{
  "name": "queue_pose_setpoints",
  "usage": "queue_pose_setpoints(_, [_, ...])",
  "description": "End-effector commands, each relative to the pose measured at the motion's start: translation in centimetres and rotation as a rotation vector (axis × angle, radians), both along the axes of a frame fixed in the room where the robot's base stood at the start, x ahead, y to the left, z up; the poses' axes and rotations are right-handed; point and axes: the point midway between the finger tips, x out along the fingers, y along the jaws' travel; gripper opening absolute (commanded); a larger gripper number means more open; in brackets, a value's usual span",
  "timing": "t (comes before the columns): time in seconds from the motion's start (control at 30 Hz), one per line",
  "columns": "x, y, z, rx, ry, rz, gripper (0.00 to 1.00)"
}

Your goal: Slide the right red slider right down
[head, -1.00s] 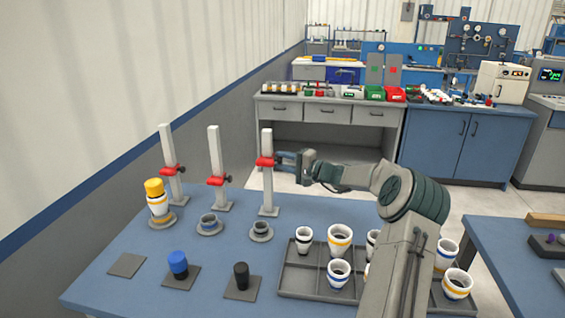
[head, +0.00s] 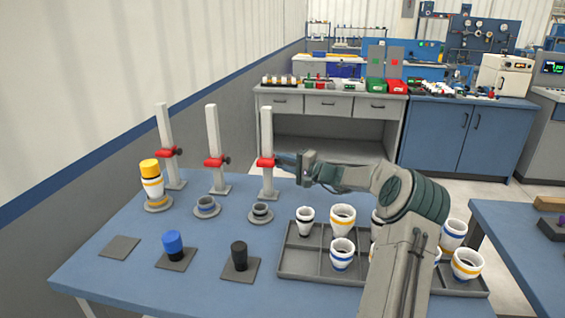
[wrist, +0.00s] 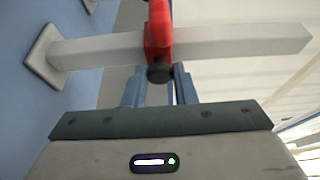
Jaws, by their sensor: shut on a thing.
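Three pale upright posts stand in a row at the back of the blue table, each with a red slider. The right red slider (head: 266,162) sits a little below mid-height on the right post (head: 267,130). My gripper (head: 285,162) reaches it from the right and is shut on its dark knob. In the wrist view the red slider (wrist: 158,35) wraps the post (wrist: 225,42), with the knob (wrist: 160,73) at the fingertips of my gripper (wrist: 160,80). The middle red slider (head: 214,161) and left red slider (head: 168,152) are at similar heights.
A stack of cups with a yellow top (head: 150,168) stands before the left post. Ringed bases (head: 206,207) stand before the other posts. Blue (head: 173,245) and black (head: 239,255) pieces sit on pads in front. A grey tray (head: 300,268) holds several cups under my arm.

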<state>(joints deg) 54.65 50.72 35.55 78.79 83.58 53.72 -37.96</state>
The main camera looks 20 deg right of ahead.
Motion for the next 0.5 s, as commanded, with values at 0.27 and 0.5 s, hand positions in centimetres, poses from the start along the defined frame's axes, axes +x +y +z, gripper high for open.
queue_pose_setpoints(0.27, [-0.08, 0.11, -2.44, -0.001, 0.008, 0.004, 0.00])
queue_pose_setpoints(0.5, [-0.12, 0.11, -2.56, -0.001, 0.012, 0.004, 0.30])
